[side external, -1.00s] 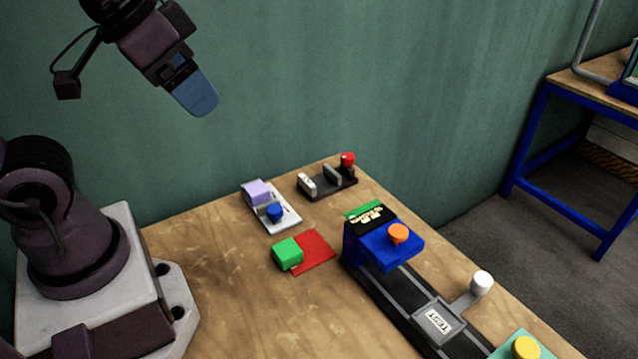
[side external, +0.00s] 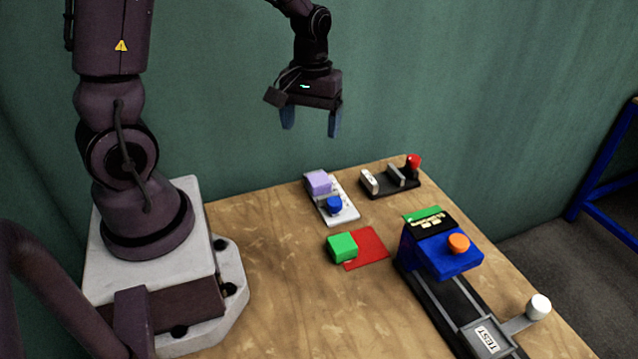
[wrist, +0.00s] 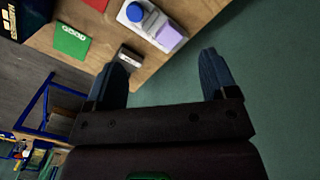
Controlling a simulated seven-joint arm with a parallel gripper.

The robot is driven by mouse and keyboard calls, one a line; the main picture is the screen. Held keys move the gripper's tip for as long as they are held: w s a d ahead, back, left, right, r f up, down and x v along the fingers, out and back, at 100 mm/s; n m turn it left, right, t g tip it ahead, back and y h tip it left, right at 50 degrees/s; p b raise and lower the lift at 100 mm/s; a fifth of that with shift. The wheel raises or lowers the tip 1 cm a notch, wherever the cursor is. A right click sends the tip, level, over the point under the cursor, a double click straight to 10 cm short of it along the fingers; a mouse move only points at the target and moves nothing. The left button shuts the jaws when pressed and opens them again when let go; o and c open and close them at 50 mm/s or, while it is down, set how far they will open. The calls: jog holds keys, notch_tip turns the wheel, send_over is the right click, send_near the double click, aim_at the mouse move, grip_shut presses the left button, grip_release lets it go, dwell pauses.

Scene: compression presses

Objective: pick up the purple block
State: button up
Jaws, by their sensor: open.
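The purple block (side external: 318,182) sits on the far end of a white plate (side external: 346,214), behind a blue round knob (side external: 334,204). In the wrist view the purple block (wrist: 169,37) shows at the top, just beyond my fingertips and roughly between them. My gripper (side external: 311,133) hangs above the back of the table with its fingers pointing down, apart and empty. It is clear of the block, with a gap below the fingertips. In the wrist view my gripper (wrist: 162,52) shows both blue fingers spread wide.
A green block (side external: 342,247) lies at the left edge of a red square (side external: 367,247). A dark fixture with a red knob (side external: 413,162) stands to the plate's right. A blue press with an orange button (side external: 458,243) stands at the right. The table's left middle is clear.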

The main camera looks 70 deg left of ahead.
jog(key=w+a+f+n, duration=0.2)
jog(key=a+f+n, duration=0.2)
jog(key=f, duration=0.1)
jog(key=n, duration=0.4)
send_over(319, 178)
jog(key=f, duration=0.8)
jog(key=shift+w+d+f, duration=0.15)
jog(key=shift+d, duration=0.15)
jog(key=shift+a+f, duration=0.2)
jog(key=shift+f, duration=2.5)
jog(key=shift+c, duration=0.4)
jog(key=shift+s, duration=0.2)
jog(key=c, duration=1)
